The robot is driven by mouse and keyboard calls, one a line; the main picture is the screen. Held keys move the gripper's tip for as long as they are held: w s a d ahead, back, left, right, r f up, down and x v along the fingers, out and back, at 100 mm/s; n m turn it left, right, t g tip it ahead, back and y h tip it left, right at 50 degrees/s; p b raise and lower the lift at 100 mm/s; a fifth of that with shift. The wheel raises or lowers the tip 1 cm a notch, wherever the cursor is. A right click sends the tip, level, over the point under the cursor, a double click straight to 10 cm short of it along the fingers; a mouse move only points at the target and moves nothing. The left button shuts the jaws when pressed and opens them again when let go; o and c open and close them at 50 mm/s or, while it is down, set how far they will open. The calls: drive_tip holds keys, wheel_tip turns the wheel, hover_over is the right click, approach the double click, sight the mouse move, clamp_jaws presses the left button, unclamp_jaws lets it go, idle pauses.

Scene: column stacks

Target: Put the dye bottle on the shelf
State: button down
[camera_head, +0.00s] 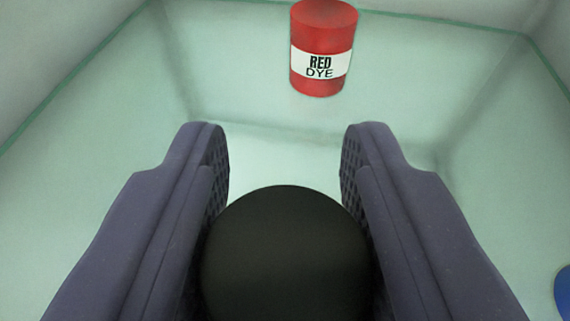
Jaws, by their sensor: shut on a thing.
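My gripper (284,150) comes in from the bottom with its two dark purple fingers on either side of a black round thing (286,255), and is shut on it. I see the dark round end of this thing; no label shows, so I cannot tell whether it is a dye bottle. A red bottle (323,75) with a white label reading "RED DYE" stands upright ahead, beyond the fingertips and apart from them. It stands on a pale green, glass-like surface (110,130) that looks like a shelf.
A blue thing (563,293) is cut off at the right edge. The pale green surface has darker edges at the back and sides, with grey beyond. The area left of the red bottle and the area to its right look clear.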

drive_tip(key=c, duration=0.7)
unclamp_jaws()
drive_tip(key=shift+f, duration=0.1)
drive_tip(key=shift+r, duration=0.2)
drive_tip(key=p+v, duration=0.2)
drive_tip(key=v, duration=0.2)
drive_tip(key=shift+s+r, duration=0.15)
drive_tip(key=shift+s, duration=0.15)
drive_tip(key=s, duration=0.4)
drive_tip(key=s+p, duration=0.1)
drive_tip(key=s, duration=0.7)
drive_tip(key=shift+s+a+p, duration=0.2)
drive_tip(key=shift+a+p, duration=0.2)
drive_tip(key=shift+s, duration=0.1)
